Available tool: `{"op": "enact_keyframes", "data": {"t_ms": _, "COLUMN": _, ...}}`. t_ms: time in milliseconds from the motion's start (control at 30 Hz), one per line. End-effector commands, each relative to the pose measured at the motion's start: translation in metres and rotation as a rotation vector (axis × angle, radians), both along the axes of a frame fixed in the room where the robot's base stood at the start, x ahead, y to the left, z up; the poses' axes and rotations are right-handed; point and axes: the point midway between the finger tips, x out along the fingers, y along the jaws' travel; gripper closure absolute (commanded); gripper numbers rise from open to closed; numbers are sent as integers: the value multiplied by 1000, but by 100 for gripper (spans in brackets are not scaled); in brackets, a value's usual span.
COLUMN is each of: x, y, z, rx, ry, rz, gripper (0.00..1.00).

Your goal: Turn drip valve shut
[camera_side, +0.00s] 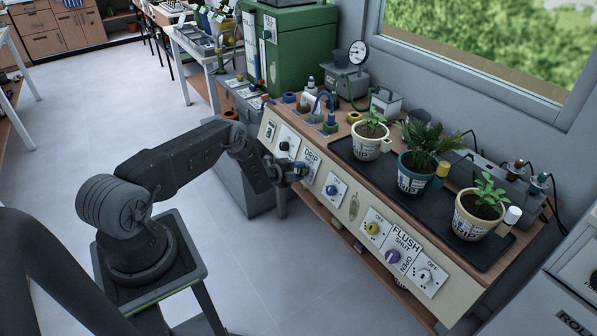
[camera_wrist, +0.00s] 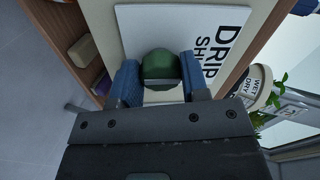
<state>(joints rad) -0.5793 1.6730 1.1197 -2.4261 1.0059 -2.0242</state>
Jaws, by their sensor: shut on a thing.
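The drip valve is a round green knob (camera_wrist: 162,65) on a white plate (camera_wrist: 135,30) lettered "DRIP" and "SH…", the rest being covered. In the side view the drip plate (camera_side: 311,157) is on the left part of the bench's front panel. My gripper (camera_wrist: 162,84) has a blue-padded finger on each side of the knob and is shut on it. In the side view my gripper (camera_side: 297,172) reaches the panel from the left and hides most of the knob. The knob's pointer direction cannot be told.
More controls line the panel: a blue knob (camera_side: 332,190), a yellow knob (camera_side: 373,228), and a purple flush knob (camera_side: 393,256). Three potted plants stand on a black tray (camera_side: 343,150) above. A shelf (camera_side: 345,235) runs below the panel.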

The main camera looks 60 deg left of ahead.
Motion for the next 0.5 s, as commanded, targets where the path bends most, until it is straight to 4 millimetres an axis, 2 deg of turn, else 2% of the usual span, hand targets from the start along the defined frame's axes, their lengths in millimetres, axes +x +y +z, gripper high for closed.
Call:
{"op": "enact_keyframes", "data": {"t_ms": 367, "x": -1, "y": 0, "z": 0, "rx": -7, "ry": 0, "rz": 3, "gripper": 82}}
{"op": "enact_keyframes", "data": {"t_ms": 400, "x": -1, "y": 0, "z": 0, "rx": -7, "ry": 0, "rz": 3, "gripper": 57}}
{"op": "enact_keyframes", "data": {"t_ms": 500, "x": 0, "y": 0, "z": 0, "rx": -6, "ry": -1, "rz": 3, "gripper": 47}}
